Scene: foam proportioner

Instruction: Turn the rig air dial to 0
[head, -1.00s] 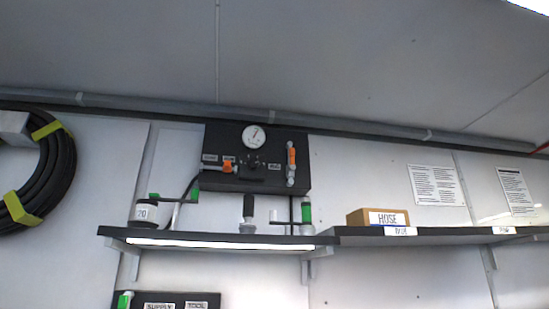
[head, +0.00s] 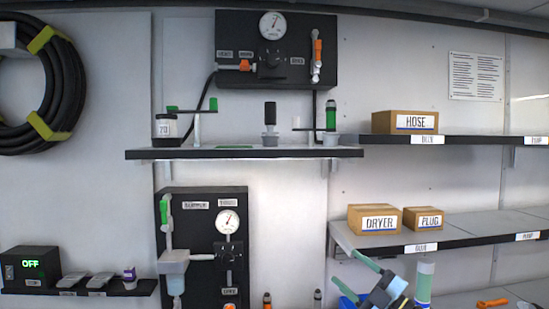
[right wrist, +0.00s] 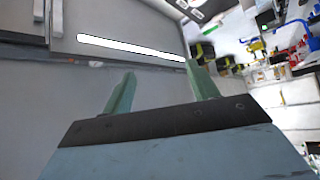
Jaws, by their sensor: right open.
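An upper black panel (head: 227,74) on the wall carries a round white gauge (head: 272,25), a dark knob (head: 270,57) below it, and orange-handled valves at both sides. A lower black panel (head: 204,262) carries a second gauge (head: 228,221) above a dark fitting (head: 228,249). The small labels are mostly unreadable, so I cannot tell which control is the rig air dial. My right gripper (head: 343,267) is at the lower right, open and empty, apart from both panels. Its green fingers (right wrist: 159,92) stand apart in the right wrist view. My left gripper is out of view.
A shelf (head: 245,153) with a jar (head: 165,128) and fittings juts out between the panels. Boxes marked HOSE (head: 392,122), DRYER (head: 366,219) and PLUG (head: 423,219) stand on right shelves. A box reading OFF (head: 30,264) is at left. A coiled hose hangs at far left.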

